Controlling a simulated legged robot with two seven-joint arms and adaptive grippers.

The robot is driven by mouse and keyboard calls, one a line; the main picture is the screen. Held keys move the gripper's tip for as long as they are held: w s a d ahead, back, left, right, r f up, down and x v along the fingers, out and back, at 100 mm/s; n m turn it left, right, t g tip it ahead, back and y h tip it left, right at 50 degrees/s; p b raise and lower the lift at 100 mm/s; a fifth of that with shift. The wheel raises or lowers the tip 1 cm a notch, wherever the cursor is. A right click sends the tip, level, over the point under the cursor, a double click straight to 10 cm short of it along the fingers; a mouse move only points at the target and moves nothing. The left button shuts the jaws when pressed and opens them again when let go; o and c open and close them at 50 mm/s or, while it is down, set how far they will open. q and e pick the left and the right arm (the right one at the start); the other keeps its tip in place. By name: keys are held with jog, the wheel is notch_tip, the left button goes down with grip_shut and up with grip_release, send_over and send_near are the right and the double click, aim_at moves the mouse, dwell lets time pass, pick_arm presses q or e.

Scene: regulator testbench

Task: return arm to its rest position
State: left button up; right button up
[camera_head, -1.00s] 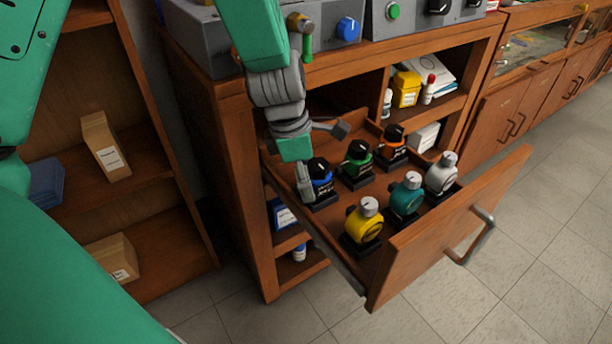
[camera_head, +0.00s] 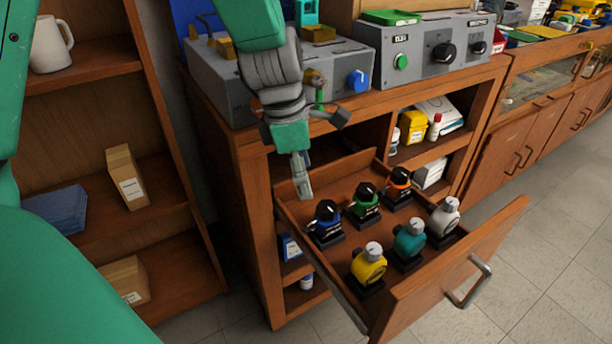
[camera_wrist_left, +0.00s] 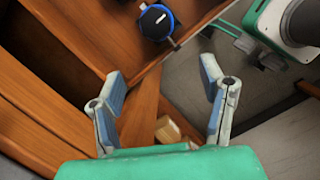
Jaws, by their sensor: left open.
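My left gripper (camera_head: 322,155) is open and empty above the left back part of the pulled-out drawer (camera_head: 455,262). It also shows in the left wrist view (camera_wrist_left: 162,72), with its two fingers spread apart. The blue regulator (camera_head: 326,222) stands upright in the drawer just below and right of the lower finger, apart from it. It also shows at the top of the left wrist view (camera_wrist_left: 156,22). The green (camera_head: 366,202), orange (camera_head: 399,188), yellow (camera_head: 369,265), teal (camera_head: 409,245) and grey regulators (camera_head: 443,221) stand near it. My right gripper is out of view.
Grey test units (camera_head: 432,63) stand on the bench top behind the gripper. An open shelf (camera_head: 165,225) with a mug (camera_head: 50,45) and small boxes is at left. Yellow (camera_head: 412,127) and white containers sit in the bench cubby. The floor (camera_head: 540,280) is clear at right.

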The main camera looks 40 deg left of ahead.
pick_arm(q)
jog(key=shift+f, duration=0.1)
dwell(0.3)
jog(key=s+a+f+m+g+y+p, duration=0.1)
jog(key=s+a+f+m+p, duration=0.1)
jog(key=s+f+m, duration=0.45)
jog(key=s+a+f+m+y+p, duration=0.1)
jog(key=s+f+m+y+p, duration=0.15)
jog(key=f+m, duration=0.55)
jog(key=s+d+f+m+h, duration=0.1)
jog(key=s+d+f+m, duration=0.1)
jog(key=s+m, duration=0.4)
jog(key=s+d+f+m+h+p, duration=0.1)
jog(key=s+f+m, duration=0.4)
jog(key=s, duration=0.1)
jog(key=shift+d+f+m, duration=0.15)
jog(key=shift+d+m, duration=0.2)
jog(key=shift+w, duration=0.1)
